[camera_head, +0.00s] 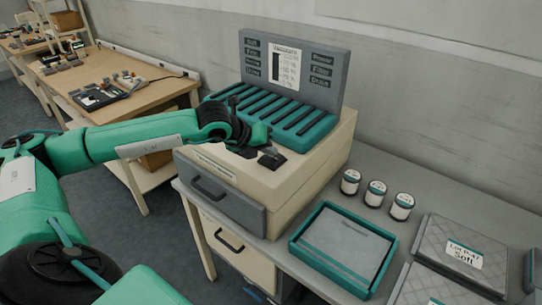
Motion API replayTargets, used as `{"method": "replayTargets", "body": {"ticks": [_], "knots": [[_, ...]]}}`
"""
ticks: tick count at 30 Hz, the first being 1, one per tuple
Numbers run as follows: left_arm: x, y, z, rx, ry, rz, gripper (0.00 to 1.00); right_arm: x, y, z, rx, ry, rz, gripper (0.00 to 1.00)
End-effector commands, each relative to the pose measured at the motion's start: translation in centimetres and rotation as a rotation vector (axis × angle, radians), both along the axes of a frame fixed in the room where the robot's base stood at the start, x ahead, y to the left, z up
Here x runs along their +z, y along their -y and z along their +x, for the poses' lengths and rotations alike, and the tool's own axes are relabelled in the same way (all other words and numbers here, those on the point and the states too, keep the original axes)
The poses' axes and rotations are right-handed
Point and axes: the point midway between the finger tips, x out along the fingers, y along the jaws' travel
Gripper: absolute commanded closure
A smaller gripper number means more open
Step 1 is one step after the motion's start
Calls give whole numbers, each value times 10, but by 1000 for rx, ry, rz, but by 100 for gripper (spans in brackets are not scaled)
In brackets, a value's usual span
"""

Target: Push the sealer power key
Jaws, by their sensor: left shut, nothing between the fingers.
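The sealer is a beige machine (320,165) with teal and dark slats on top and an upright grey panel (342,60) behind them. The panel has a central white display (285,68) and small dark labelled keys (321,70) on both sides. Their lettering is too small to read surely, so I cannot tell which is the power key. My left gripper (270,158) is shut and empty, over the machine's front left top, in front of and below the panel. I cannot tell whether it touches the machine. It hides part of the top there. My right gripper is not in view.
A grey drawer (222,201) fronts the machine. On the grey table to its right are several small jars (375,193), a teal-rimmed tray (341,247) and grey quilted pads (462,252). A wooden bench (150,90) with small items stands behind my left arm.

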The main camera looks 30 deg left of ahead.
Motion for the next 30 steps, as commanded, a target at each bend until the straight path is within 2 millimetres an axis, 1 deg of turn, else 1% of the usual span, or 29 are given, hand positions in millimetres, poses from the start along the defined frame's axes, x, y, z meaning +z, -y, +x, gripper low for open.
{"method": "replayTargets", "body": {"ticks": [1,6,9,14,17,26,30], "knots": [[-4,1,-1,-1,-9,0,100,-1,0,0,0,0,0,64],[-5,1,-2,-1,-11,1,100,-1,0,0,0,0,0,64],[-5,1,-2,-1,-12,0,100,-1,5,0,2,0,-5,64],[-5,1,-2,-2,-14,-1,100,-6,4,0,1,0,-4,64],[-1,1,-2,-2,-12,0,100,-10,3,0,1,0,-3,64],[4,1,-1,-1,-10,0,100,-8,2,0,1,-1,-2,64],[16,1,-1,0,-8,-1,100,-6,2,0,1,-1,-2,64]]}}
